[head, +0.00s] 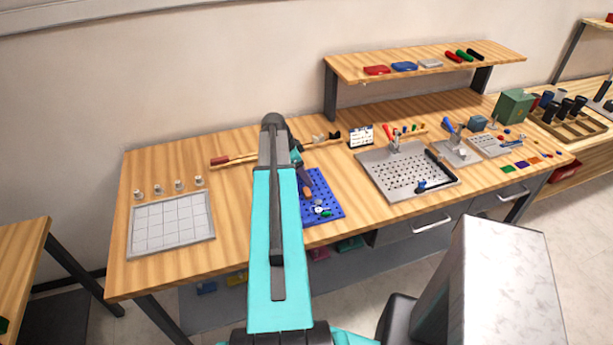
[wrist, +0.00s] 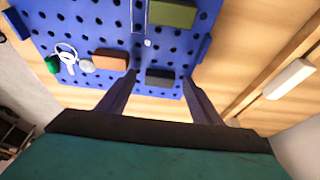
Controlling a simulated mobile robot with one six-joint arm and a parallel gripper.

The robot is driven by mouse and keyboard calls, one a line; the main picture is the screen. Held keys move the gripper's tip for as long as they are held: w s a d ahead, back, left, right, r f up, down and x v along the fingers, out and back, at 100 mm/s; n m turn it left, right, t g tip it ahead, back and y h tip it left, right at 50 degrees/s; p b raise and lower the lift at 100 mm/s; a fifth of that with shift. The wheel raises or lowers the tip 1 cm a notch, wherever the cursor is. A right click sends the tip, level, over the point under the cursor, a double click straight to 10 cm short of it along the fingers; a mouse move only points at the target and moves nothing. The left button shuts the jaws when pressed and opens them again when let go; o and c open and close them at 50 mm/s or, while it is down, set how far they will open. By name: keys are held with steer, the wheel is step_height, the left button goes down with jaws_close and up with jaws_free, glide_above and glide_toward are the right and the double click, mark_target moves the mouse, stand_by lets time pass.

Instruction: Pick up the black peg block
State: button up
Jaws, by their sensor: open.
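A small black block (wrist: 160,76), which I take to be the black peg block, lies on the blue perforated board (wrist: 75,22) in the wrist view. My gripper (wrist: 158,78) is open and empty, with one finger on each side of the block in the picture. The gap in height between fingertips and block is unclear. In the head view, the blue board (head: 330,203) lies right of my teal arm, which covers part of it. I cannot make out the black block there.
On the blue board are a brown block (wrist: 109,62), an olive-green block (wrist: 173,13) and a key ring (wrist: 66,52). A white bar (wrist: 289,79) lies off the board. A grey perforated plate (head: 385,178) stands to the right, and a white gridded tray (head: 172,222) to the left.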

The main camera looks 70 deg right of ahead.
steer(key=shift+f, duration=0.1)
stand_by(0.5)
steer(key=c, duration=1.1)
steer(key=shift+r, duration=0.2)
steer(key=shift+r+b, duration=1.05)
steer(key=shift+r, duration=0.25)
steer(key=shift+s+a+r, duration=0.1)
steer(key=shift+r, duration=0.15)
steer(key=s+a+b, duration=0.1)
steer(key=s+a, duration=0.1)
steer(key=a, duration=0.1)
steer(key=s+a+b, duration=0.2)
steer(key=a, duration=0.2)
steer(key=s+a+r+b, duration=0.1)
steer(key=s+a, duration=0.1)
steer(key=a, duration=0.2)
steer(key=shift+s+a+b, duration=0.2)
steer(key=shift+a+b, duration=0.05)
steer(key=shift+b, duration=0.1)
steer(key=shift+s+a+b, duration=0.1)
steer(key=shift+a+b, duration=0.1)
steer(key=shift+b, duration=0.65)
steer(key=shift+a+b, duration=0.1)
steer(key=shift+b, duration=0.3)
